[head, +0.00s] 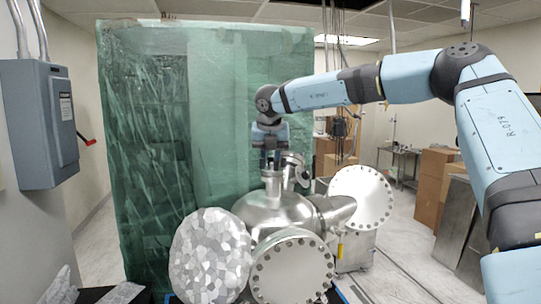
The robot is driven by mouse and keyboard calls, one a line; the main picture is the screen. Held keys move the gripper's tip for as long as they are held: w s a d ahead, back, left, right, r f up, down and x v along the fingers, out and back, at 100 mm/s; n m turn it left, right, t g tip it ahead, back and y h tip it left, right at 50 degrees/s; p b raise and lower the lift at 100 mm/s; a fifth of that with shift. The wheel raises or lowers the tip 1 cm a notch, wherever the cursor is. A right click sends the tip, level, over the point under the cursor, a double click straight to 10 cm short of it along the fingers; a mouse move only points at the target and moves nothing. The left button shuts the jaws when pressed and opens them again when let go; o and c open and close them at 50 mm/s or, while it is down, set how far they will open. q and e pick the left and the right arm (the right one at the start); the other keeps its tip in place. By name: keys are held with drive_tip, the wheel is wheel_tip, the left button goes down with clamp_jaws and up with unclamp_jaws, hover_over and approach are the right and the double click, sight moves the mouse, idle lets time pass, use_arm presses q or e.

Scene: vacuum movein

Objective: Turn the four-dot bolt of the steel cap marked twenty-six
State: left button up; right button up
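A steel vacuum chamber (272,214) with several round caps stands in the middle of the head view. One bolted cap (293,272) faces me at the front. Another bolted cap (362,197) is on the right. A small port (271,178) rises from the top, with a curved pipe piece (294,168) beside it. My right gripper (270,160) points down just above or at this top port. Its fingers are too small to tell whether they are open or touch anything. No number or dot marks are readable. My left gripper is out of view.
A large disc with a faceted, foil-like face (211,258) stands at front left. A green wrapped crate (205,95) is close behind the chamber. A grey electrical box (40,122) is on the left wall. Cardboard boxes (434,180) stand at right. Some floor is clear at right.

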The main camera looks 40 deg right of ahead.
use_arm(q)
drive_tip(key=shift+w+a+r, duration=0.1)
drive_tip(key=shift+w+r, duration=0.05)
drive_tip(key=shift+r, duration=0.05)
use_arm(e)
clamp_jaws()
use_arm(q)
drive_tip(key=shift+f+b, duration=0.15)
drive_tip(key=shift+b, duration=0.2)
use_arm(e)
drive_tip(key=shift+n, duration=0.6)
drive_tip(key=shift+n+t+y+b, duration=0.3)
drive_tip(key=shift+n+t+b, duration=0.1)
drive_tip(key=shift+n+b, duration=0.25)
drive_tip(key=shift+n+y, duration=0.5)
drive_tip(key=shift+n, duration=0.75)
drive_tip(key=shift+n+b, duration=0.3)
drive_tip(key=shift+n, duration=0.3)
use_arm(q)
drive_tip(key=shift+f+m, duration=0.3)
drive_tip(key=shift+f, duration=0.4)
use_arm(e)
drive_tip(key=shift+r, duration=0.1)
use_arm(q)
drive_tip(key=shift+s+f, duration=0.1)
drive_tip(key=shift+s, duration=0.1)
